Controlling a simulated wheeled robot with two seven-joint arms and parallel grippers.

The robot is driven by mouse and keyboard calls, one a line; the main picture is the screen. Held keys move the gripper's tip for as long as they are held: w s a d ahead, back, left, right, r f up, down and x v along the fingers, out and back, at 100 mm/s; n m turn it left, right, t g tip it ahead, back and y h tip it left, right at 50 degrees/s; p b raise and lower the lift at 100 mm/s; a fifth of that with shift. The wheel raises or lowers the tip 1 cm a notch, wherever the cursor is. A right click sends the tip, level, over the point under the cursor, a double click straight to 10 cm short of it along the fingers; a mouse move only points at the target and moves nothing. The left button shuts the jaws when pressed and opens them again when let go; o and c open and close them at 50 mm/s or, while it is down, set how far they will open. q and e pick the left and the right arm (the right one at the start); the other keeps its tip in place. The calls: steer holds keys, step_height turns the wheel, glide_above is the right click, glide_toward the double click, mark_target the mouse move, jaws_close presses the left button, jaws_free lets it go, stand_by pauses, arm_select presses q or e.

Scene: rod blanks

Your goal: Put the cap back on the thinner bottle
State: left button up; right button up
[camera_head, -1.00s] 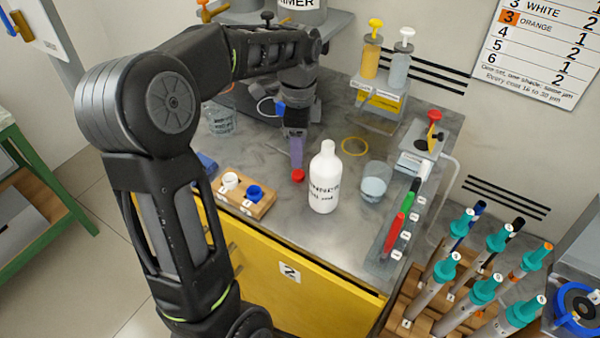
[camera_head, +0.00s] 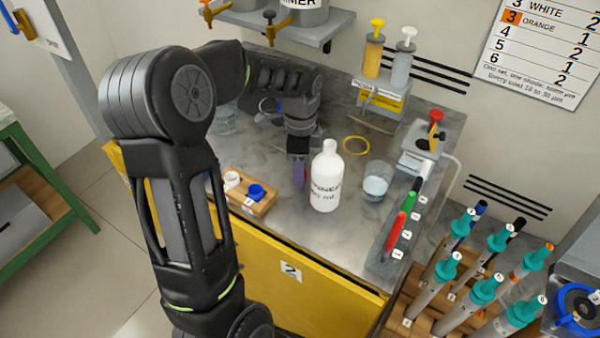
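The white thinner bottle (camera_head: 326,180) stands upright on the grey bench top, its neck bare with no cap on it. My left gripper (camera_head: 299,181) reaches down to the bench just left of the bottle, with its purplish fingers pointing down. The fingers cover the spot where a red cap lay earlier, and the cap does not show now. I cannot tell whether the fingers are open or shut. My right gripper is not in view.
A wooden block (camera_head: 262,206) holds a white cap (camera_head: 232,180) and a blue cap (camera_head: 256,192). A glass beaker (camera_head: 376,182) stands right of the bottle, and a yellow ring (camera_head: 356,146) lies behind it. Red, green and black markers (camera_head: 396,232) lie at the right edge.

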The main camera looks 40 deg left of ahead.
arm_select(q)
steer(key=shift+f, duration=0.2)
stand_by(0.5)
jaws_close()
stand_by(0.3)
